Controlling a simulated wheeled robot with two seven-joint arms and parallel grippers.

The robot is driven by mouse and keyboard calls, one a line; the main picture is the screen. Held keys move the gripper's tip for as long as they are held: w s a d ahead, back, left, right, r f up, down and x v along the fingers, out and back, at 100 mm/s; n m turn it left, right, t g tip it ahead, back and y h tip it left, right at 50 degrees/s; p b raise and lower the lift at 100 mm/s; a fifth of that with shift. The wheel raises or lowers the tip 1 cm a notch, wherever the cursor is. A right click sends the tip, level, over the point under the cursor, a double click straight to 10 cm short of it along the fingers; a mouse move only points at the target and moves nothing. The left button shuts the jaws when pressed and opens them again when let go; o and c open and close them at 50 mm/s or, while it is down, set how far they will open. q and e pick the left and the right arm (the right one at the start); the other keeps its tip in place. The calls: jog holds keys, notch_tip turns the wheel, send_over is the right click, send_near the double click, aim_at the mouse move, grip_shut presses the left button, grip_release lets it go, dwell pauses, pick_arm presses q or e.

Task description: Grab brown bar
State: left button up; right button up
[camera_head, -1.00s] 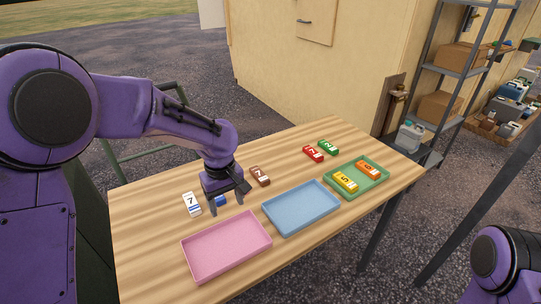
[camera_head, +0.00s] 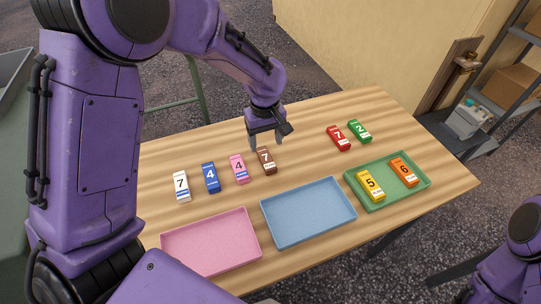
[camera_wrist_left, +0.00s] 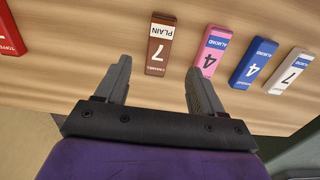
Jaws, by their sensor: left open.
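The brown bar (camera_head: 266,160), marked 7, lies on the wooden table. It also shows in the left wrist view (camera_wrist_left: 160,46), where its label reads "PLAIN". My left gripper (camera_head: 264,143) is open and empty, just above and behind the brown bar. In the left wrist view its two fingers (camera_wrist_left: 160,75) stand apart, with the brown bar ahead between their tips. The bar appears apart from both fingers. My right gripper is out of view; only part of my right arm shows at the lower right.
Pink (camera_head: 239,169), blue (camera_head: 210,177) and white (camera_head: 181,186) bars lie left of the brown one. Red (camera_head: 339,138) and green (camera_head: 359,131) bars lie right. Pink (camera_head: 213,242) and blue (camera_head: 308,212) trays are empty. A green tray (camera_head: 420,183) holds yellow (camera_head: 370,186) and orange (camera_head: 403,172) bars.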

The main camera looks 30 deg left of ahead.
aim_at(266, 158)
pick_arm(q)
notch_tip(266, 158, down, 8)
jog(key=shift+w+a+r+p, duration=0.15)
jog(key=shift+r+p, duration=0.1)
jog(key=shift+p, duration=0.35)
jog(key=c, duration=1.2)
